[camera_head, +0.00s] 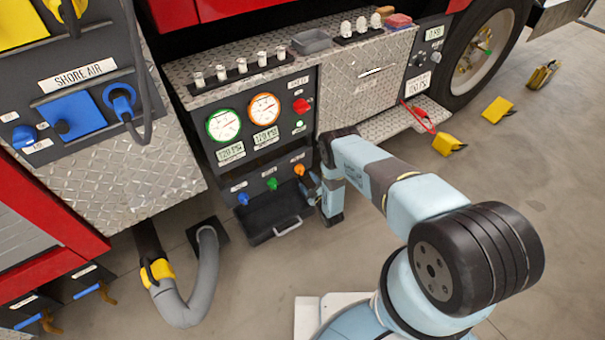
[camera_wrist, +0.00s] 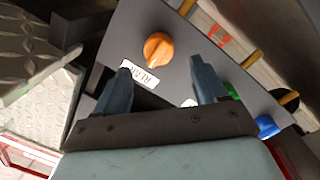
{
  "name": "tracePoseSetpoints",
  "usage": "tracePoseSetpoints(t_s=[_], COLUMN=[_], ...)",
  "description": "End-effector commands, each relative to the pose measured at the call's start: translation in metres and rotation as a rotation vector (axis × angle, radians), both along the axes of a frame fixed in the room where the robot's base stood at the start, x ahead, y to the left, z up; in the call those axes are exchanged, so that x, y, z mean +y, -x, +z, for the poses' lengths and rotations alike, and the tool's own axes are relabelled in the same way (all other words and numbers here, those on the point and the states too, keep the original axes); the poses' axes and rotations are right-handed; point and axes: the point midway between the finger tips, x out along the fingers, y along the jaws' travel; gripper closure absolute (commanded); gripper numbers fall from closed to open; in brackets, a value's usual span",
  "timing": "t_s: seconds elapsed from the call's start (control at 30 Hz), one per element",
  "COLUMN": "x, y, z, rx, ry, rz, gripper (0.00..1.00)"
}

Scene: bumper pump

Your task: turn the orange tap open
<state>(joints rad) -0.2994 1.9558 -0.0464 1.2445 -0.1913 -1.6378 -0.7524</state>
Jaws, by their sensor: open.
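The orange tap (camera_head: 299,169) is at the right end of a row of taps low on the dark pump panel (camera_head: 250,178). The wrist view shows the orange tap (camera_wrist: 158,47) as a round knob with a ridge, above a white label. My gripper (camera_head: 310,185) is just right of and below the tap in the head view. In the wrist view my gripper (camera_wrist: 162,75) has its two fingers apart, with the tap beyond and between their tips. The fingers hold nothing, and I see no contact with the tap.
A green tap (camera_head: 272,184) and a blue tap (camera_head: 243,198) are left of the orange one. A dark tray with a handle (camera_head: 288,227) juts out below. A grey hose (camera_head: 205,280) curves over the floor at left. Yellow chocks (camera_head: 449,144) lie at right.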

Motion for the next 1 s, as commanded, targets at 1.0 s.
tracePoseSetpoints(t_s=[1.0], x=[0.031], y=[-0.058], z=[0.000], rx=[0.000], ry=[0.000], rz=[-0.001], gripper=[0.45])
